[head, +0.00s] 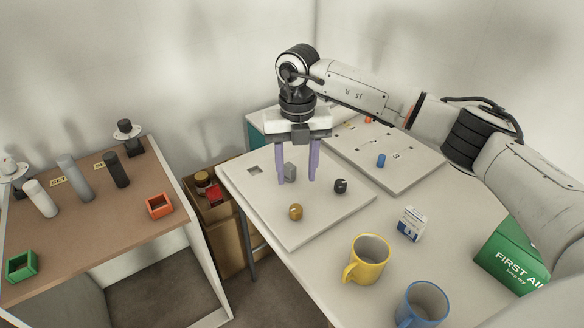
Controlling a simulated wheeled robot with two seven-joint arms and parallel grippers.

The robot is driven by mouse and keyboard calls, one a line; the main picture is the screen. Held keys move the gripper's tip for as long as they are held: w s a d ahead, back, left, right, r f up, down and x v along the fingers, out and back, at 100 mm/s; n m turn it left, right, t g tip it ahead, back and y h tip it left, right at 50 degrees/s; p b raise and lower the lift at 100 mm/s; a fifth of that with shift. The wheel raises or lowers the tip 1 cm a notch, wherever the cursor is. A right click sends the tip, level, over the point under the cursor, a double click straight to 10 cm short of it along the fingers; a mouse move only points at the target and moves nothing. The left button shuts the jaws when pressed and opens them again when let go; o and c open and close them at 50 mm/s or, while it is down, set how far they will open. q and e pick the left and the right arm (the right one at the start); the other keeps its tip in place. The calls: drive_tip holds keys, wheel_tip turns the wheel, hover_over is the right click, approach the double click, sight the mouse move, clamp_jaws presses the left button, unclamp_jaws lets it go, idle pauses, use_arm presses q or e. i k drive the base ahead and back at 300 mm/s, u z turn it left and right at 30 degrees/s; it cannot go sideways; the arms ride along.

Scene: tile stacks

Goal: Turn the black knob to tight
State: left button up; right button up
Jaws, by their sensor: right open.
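The black knob (340,185) sits on a pale square board (320,212) on the white table, with a small light mark on its top. My right gripper (297,180) comes down over the same board with its two purple fingers open. It is to the left of the black knob and apart from it. A grey block-like piece (290,170) shows between the fingers; I cannot tell whether they touch it. A brass knob (295,211) stands nearer on the board. My left gripper is not in view.
A second board (400,170) with a blue peg (381,160) lies behind right. A yellow mug (367,259), a blue mug (422,305), a small white box (411,224) and a green first-aid box (510,258) stand right and nearer. A brown table (110,215) is at left.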

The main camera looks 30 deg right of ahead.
sight(341, 185)
drive_tip(key=k, duration=1)
